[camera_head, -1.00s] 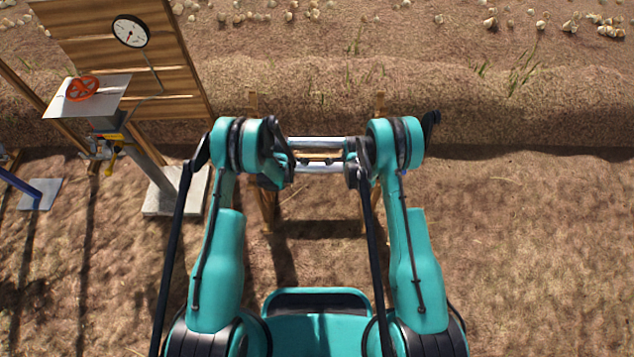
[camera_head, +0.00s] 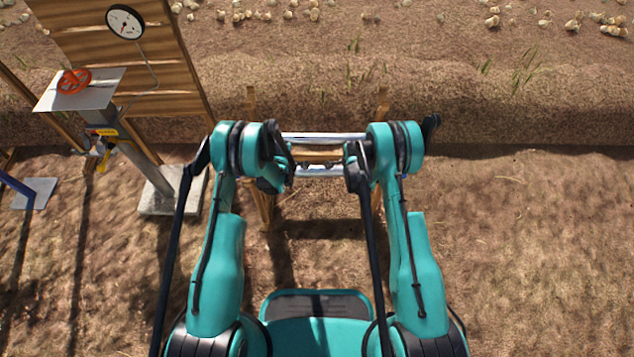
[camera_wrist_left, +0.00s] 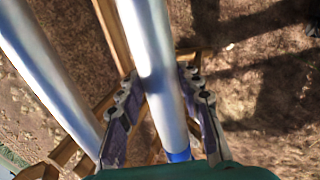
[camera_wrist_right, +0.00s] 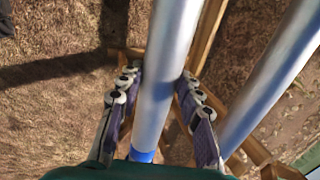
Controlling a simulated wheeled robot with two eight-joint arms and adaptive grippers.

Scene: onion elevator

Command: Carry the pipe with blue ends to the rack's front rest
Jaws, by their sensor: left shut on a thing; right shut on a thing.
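The pipe with blue ends (camera_head: 318,171) is a silvery tube lying level between my two grippers. Its blue bands show in the left wrist view (camera_wrist_left: 179,155) and the right wrist view (camera_wrist_right: 142,156). My left gripper (camera_wrist_left: 160,85) and right gripper (camera_wrist_right: 158,80) are each shut around it, one near each end. In the head view both fingertips are mostly hidden by my wrists. The wooden rack (camera_head: 264,210) stands below and behind the pipe. Its front rest cannot be made out clearly.
A second silvery pipe (camera_head: 322,137) lies parallel, farther from me; its ends are hidden. At left stand a wooden board (camera_head: 175,72) with a gauge (camera_head: 125,21), and a post with a red valve wheel (camera_head: 74,81). The ground at right is clear.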

